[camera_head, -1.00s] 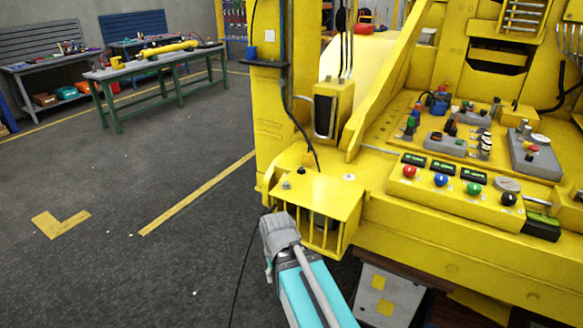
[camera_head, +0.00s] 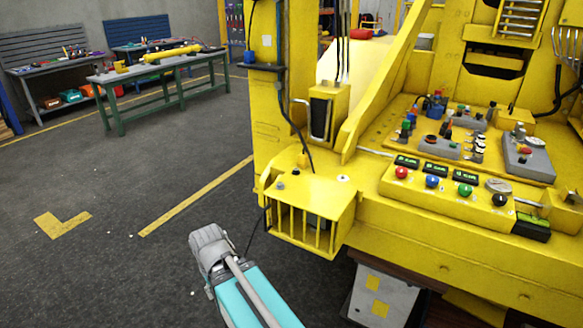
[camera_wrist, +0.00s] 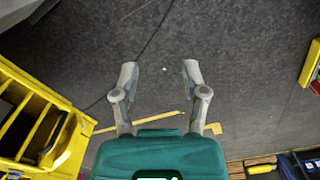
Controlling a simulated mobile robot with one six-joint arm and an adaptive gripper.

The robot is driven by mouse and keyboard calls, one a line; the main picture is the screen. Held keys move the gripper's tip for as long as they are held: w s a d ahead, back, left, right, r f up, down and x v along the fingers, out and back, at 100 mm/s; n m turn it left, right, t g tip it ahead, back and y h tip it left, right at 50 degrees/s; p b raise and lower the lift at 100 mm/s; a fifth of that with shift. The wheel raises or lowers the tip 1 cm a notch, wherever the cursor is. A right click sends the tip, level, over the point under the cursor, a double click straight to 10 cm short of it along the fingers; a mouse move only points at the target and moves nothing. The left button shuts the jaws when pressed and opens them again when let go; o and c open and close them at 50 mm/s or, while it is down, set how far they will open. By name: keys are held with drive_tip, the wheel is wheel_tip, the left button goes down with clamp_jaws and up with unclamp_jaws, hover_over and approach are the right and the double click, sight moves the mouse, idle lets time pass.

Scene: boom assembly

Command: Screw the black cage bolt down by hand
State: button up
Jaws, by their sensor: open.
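The yellow cage (camera_head: 318,205) with slatted front sticks out from the lower left corner of the yellow machine. A small bolt head (camera_head: 281,185) shows on the left of its top plate; it looks greyish here, and I cannot tell how far down it sits. A pale round spot (camera_head: 343,178) lies further right on the plate. My gripper (camera_head: 205,238) is left of and in front of the cage, apart from it, over the floor. In the wrist view my gripper (camera_wrist: 160,72) is open and empty, with the cage's yellow bars (camera_wrist: 35,120) at the left.
A control panel (camera_head: 450,195) with coloured buttons is right of the cage. A black cable hangs above and beside the cage. A yellow column (camera_head: 268,110) rises behind it. A green workbench (camera_head: 160,92) stands far back left. The floor on the left is clear.

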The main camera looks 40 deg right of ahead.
drive_tip(key=shift+a, duration=0.25)
drive_tip(key=shift+o, duration=0.8)
drive_tip(key=shift+w+d+r, duration=0.15)
drive_tip(key=shift+w+r, duration=0.05)
drive_tip(key=shift+w, duration=0.3)
drive_tip(key=w+d+r+n+y+p, duration=0.1)
drive_tip(key=w+d+r+n+p, duration=0.3)
drive_tip(key=w+d, duration=0.55)
drive_tip(key=w+d+r+n+y+p, duration=0.1)
drive_tip(key=w+d+r+n+p, duration=0.3)
drive_tip(key=w+d, duration=0.6)
drive_tip(key=w+d+r+n+p, duration=0.2)
drive_tip(key=w+d+r+p, duration=0.1)
drive_tip(key=d, duration=0.8)
drive_tip(key=w+d+r+n+t+y+p, duration=0.1)
drive_tip(key=w+d+r+n+p, duration=0.1)
drive_tip(key=d, duration=1)
drive_tip(key=w+d+r+n+y+p, duration=0.1)
drive_tip(key=w+d+r+p, duration=0.3)
drive_tip(key=d, duration=0.8)
drive_tip(key=shift+w+d+r+n+p, duration=0.15)
drive_tip(key=shift+w+r+n+p, duration=0.2)
drive_tip(key=shift+r+n, duration=0.5)
